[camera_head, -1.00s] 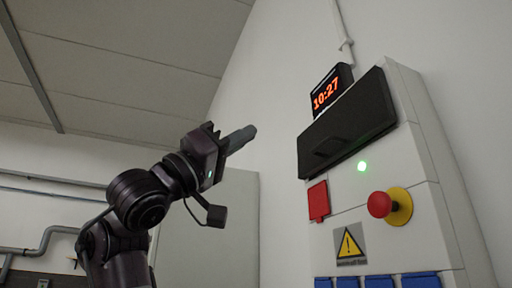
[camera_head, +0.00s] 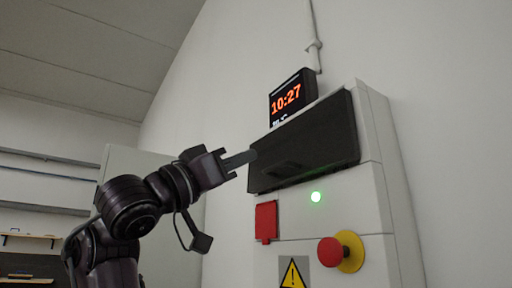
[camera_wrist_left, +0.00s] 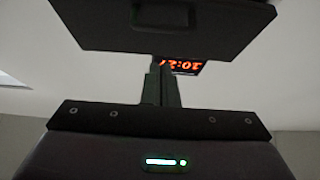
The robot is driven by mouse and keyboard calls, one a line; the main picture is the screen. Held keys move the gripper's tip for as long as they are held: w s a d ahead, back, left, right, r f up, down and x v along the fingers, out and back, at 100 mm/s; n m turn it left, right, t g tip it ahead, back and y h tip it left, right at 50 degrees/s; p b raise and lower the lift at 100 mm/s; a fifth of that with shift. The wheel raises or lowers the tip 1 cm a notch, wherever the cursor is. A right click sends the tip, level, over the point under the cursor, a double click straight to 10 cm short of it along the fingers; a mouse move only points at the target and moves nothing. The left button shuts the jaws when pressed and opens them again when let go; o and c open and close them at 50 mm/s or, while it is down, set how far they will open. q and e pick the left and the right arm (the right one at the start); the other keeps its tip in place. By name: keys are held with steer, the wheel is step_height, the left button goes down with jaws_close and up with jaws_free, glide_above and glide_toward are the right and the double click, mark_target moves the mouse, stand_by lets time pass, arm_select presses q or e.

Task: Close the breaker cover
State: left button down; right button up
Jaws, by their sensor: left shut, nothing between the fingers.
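The black breaker cover (camera_head: 318,140) is a wide dark panel with a raised handle, at the top of the light grey cabinet (camera_head: 350,205). It seems to stand out from the cabinet front, but its exact angle is hard to tell. My left gripper (camera_head: 250,157) is shut and empty, its fingertips at the cover's left edge in the head view. I cannot tell whether they touch. In the left wrist view the cover (camera_wrist_left: 200,32) spans the top, and the shut fingers (camera_wrist_left: 161,75) point toward its lower edge. My right gripper is not in view.
A clock (camera_head: 289,98) reading 10:27 sits above the cover. Below the cover are a green light (camera_head: 316,197), a red block (camera_head: 266,222), a red emergency button (camera_head: 331,251) on a yellow base and a warning sign (camera_head: 293,274).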

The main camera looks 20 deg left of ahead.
arm_select(q)
steer(key=w+d, duration=0.1)
steer(key=w+d+f+p, duration=0.1)
steer(key=shift+w, duration=0.3)
